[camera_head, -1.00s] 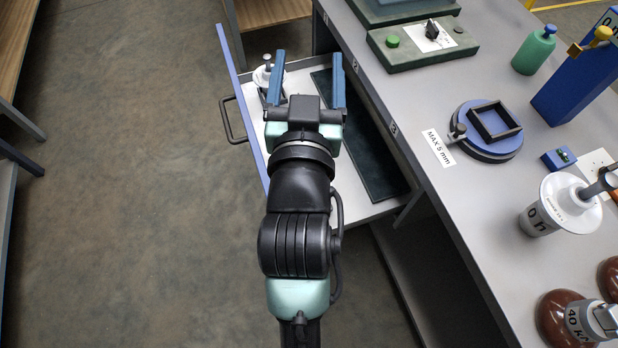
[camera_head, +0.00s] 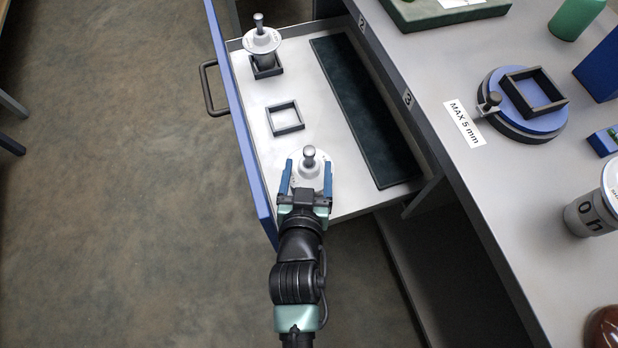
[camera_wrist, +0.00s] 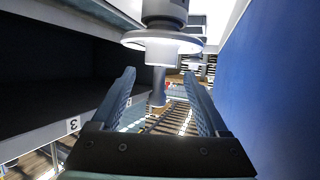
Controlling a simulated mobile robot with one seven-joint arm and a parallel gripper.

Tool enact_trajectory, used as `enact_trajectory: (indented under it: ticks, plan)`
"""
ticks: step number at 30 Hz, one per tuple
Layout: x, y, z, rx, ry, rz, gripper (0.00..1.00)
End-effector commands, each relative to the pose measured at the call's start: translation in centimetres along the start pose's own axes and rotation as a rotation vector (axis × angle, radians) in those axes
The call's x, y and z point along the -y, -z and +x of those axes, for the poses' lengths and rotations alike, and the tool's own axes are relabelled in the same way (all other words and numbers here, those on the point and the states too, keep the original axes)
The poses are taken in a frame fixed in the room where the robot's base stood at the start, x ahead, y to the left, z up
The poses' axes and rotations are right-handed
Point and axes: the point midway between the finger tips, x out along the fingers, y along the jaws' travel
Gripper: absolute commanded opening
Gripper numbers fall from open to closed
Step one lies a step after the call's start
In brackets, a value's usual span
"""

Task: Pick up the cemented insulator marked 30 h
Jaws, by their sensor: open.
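A white insulator (camera_head: 309,166) with a disc and an upright grey pin stands at the near end of the open drawer. My gripper (camera_head: 307,168) is open, with one finger on each side of this insulator. In the wrist view the insulator's white disc (camera_wrist: 163,42) is just beyond my gripper (camera_wrist: 158,76), and its pin lies between the apart fingers. I see no clear contact. A second white insulator (camera_head: 262,42) stands in a dark square holder at the drawer's far end. Another insulator (camera_head: 592,212) on the bench reads "0 h". The drawer insulators' marks are too small to read.
The drawer (camera_head: 338,135) has a blue front (camera_head: 240,110) at left. An empty square holder (camera_head: 285,118) sits between its two insulators, and a dark mat (camera_head: 365,110) lies along its right side. The bench (camera_head: 440,70) edge rises right of it. A blue round fixture (camera_head: 520,103) stands there.

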Motion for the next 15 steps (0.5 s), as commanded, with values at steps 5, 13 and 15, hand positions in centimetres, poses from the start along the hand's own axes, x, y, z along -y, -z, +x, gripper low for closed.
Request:
enact_trajectory:
  ticks: [5, 13, 15]
  plan:
    - [0.0, -0.1, 1.1, 0.001, 0.000, -0.001, 0.77]
    - [0.1, -0.1, 5.1, 0.001, 0.001, 0.000, 0.77]
    - [0.0, -0.1, 5.8, 0.002, 0.001, 0.000, 0.77]
